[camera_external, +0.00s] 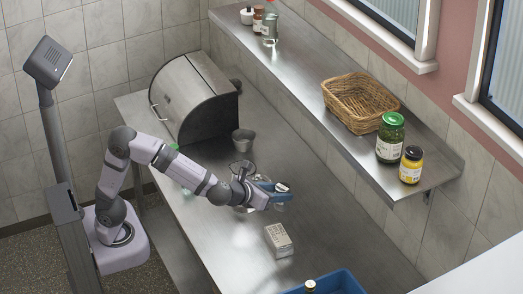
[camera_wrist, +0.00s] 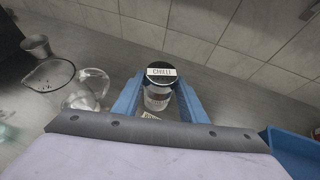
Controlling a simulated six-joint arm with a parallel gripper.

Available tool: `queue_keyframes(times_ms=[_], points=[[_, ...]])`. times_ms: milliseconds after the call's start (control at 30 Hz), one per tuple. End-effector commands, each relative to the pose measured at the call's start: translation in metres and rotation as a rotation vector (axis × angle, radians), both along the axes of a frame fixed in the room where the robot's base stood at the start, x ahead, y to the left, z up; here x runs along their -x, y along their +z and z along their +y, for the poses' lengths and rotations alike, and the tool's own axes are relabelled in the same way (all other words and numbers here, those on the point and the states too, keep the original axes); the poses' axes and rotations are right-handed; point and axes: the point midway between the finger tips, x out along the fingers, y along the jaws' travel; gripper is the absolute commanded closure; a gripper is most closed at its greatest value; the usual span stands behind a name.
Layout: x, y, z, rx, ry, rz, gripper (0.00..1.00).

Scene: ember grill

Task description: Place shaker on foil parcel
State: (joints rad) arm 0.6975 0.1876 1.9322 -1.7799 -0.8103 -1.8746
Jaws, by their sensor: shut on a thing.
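The shaker (camera_wrist: 158,97) is a small clear jar with a black lid and a "CHILLI" label. It sits upright between the blue fingers of my gripper (camera_wrist: 160,88), which is shut on it. In the external view my gripper (camera_external: 268,188) holds the shaker (camera_external: 283,187) above the steel counter. A shiny, crumpled silvery thing, seemingly the foil parcel (camera_wrist: 86,90), lies on the counter left of my gripper in the wrist view. In the external view my gripper and wrist largely hide that spot.
A white printed box (camera_external: 279,240) stands on the counter close to my gripper. A metal cup (camera_external: 243,140) and a round wire-rimmed item (camera_wrist: 48,75) are nearby. A shelf (camera_external: 310,88) overhangs the back.

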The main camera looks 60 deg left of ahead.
Motion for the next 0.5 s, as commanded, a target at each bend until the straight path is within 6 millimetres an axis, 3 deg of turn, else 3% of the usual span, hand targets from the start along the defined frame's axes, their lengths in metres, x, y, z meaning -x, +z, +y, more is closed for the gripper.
queue_keyframes(times_ms=[167, 500], points=[[0.016, 0.004, -0.020, -0.006, 0.000, -0.007, 0.87], [0.020, -0.006, -0.023, -0.012, 0.003, -0.007, 0.87]])
